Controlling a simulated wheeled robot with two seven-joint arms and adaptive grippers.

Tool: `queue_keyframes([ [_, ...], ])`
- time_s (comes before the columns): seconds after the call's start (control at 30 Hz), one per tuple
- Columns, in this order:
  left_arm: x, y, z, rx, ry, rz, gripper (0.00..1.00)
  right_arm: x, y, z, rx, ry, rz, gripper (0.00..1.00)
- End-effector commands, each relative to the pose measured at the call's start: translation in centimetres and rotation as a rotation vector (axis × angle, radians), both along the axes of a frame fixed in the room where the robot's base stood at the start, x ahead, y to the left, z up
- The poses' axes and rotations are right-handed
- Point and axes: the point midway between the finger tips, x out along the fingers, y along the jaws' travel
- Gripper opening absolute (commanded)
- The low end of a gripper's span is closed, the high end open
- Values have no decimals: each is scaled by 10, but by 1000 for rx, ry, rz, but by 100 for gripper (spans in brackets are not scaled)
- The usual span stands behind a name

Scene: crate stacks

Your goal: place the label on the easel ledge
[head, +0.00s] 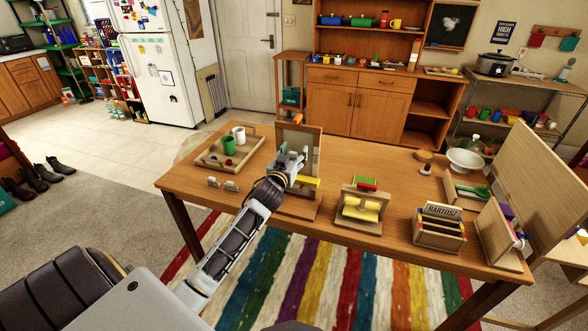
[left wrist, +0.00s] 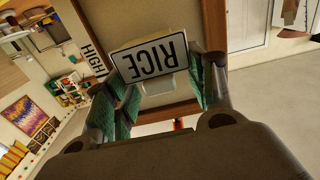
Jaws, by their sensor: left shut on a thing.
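My left gripper (head: 290,163) reaches over the table's left-centre part, in front of an upright wooden board (head: 313,137) that looks like the easel. In the left wrist view my left gripper (left wrist: 155,85) has its green-padded fingers closed on a white label (left wrist: 152,57) that reads RICE, upside down in that picture. The label is raised clear of the fingers' far ends. The easel's lower part and ledge are largely hidden by my gripper and arm in the head view; a yellow piece (head: 309,181) shows beside the gripper. My right gripper is not in view.
The wooden table (head: 385,163) carries a tray with mugs (head: 248,160) at left, a small stand with a yellow roll (head: 361,208), a BARTOSZ box (head: 439,232) and a large tilted board (head: 541,190) at right.

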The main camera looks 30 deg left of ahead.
Motion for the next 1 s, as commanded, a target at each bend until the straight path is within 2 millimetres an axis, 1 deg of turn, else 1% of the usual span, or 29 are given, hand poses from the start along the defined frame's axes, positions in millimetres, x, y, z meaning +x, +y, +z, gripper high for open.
queue_keyframes([
  [0.03,0,0,-8,-2,5,1,43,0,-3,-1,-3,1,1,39],
  [0.13,0,0,-13,-1,4,0,43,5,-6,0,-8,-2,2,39],
  [0.4,-1,0,-15,-1,3,0,43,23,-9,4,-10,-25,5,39],
  [0.53,-1,0,-16,-2,3,0,43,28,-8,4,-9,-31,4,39],
  [0.63,-1,0,-20,-3,3,0,43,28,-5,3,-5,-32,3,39],
  [0.87,-1,0,-46,-2,6,1,43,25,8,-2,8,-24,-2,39],
  [1.0,0,0,-60,-3,3,0,43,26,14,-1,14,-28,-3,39],
])
